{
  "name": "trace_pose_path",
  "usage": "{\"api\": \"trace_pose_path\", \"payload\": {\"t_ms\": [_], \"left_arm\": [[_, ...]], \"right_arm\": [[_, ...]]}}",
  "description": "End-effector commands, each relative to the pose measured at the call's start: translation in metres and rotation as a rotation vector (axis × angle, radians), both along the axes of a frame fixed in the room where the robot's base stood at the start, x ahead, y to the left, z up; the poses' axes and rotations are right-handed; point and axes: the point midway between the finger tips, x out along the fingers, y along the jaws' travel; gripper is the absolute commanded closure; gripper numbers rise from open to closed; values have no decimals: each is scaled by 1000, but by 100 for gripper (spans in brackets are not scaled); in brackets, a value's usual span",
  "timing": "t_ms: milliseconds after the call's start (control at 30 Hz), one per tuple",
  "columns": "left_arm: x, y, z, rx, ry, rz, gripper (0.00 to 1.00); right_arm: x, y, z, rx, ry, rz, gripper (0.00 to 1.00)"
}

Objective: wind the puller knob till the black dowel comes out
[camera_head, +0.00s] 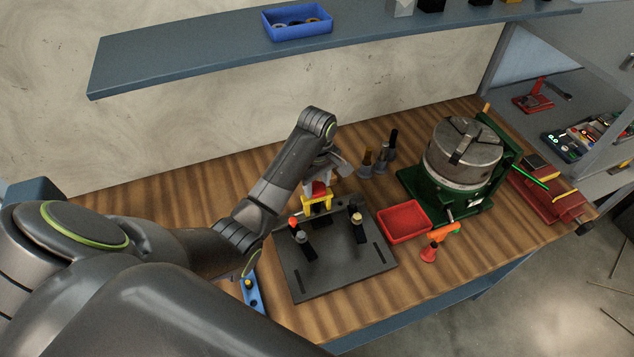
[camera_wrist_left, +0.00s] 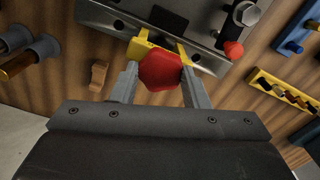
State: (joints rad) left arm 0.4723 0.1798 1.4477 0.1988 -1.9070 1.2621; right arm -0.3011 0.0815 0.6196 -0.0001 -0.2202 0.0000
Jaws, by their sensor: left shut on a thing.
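The yellow puller (camera_head: 317,206) stands on the dark fixture plate (camera_head: 330,273), near its back edge. Its red knob (camera_wrist_left: 160,72) shows as a faceted head between my left fingers in the left wrist view. My left gripper (camera_head: 321,186) is above the puller and shut on the red knob, one finger on each side. The yellow frame (camera_wrist_left: 140,48) shows just beyond the knob in the wrist view. I cannot make out the black dowel under the puller; the puller and gripper cover that spot. My right gripper is not in view.
Clamps with a red tip (camera_head: 292,222) and a yellow tip (camera_head: 357,217) stand on the plate. A red bin (camera_head: 405,221), an orange tool (camera_head: 437,241) and a green-based machine (camera_head: 463,160) stand to the right. Dark-handled pieces (camera_head: 379,160) stand behind. A shelf (camera_head: 200,61) overhangs the back.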

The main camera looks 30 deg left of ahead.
Motion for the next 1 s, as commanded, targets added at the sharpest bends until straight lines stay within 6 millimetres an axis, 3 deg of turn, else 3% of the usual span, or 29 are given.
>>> {"api": "trace_pose_path", "payload": {"t_ms": [1000], "left_arm": [[1, 0, 1, 1, -2, -946, 82]], "right_arm": [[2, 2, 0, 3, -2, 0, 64]]}}
